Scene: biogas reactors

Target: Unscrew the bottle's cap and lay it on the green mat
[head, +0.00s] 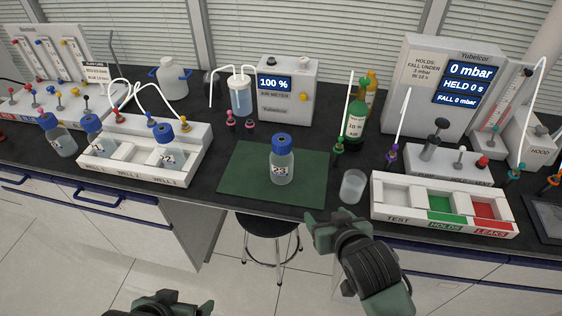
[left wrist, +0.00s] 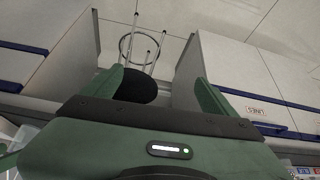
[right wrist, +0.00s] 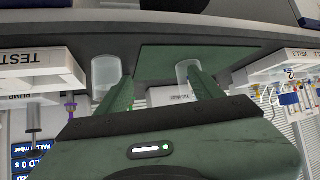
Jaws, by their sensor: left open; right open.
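The bottle (head: 282,170), clear with a label reading 23, stands upright on the green mat (head: 240,185). Its blue cap (head: 282,142) sits on its neck. My right gripper (head: 328,222) is open and empty, in front of the bench edge, lower right of the bottle. In the right wrist view the mat (right wrist: 225,58) and a clear vessel that looks like the bottle (right wrist: 186,70) show past the open fingers (right wrist: 160,95); its cap is hidden there. My left gripper (head: 165,300) is low at the bottom edge; the left wrist view shows its fingers (left wrist: 158,90) open and empty.
A clear cup (head: 352,187) stands right of the mat. A tray marked TEST, HOLDS, LEAKS (head: 410,212) is further right. A white rack (head: 125,170) with blue-capped bottles is at left. A green bottle (head: 355,122) stands behind. A stool (head: 268,224) is below the bench.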

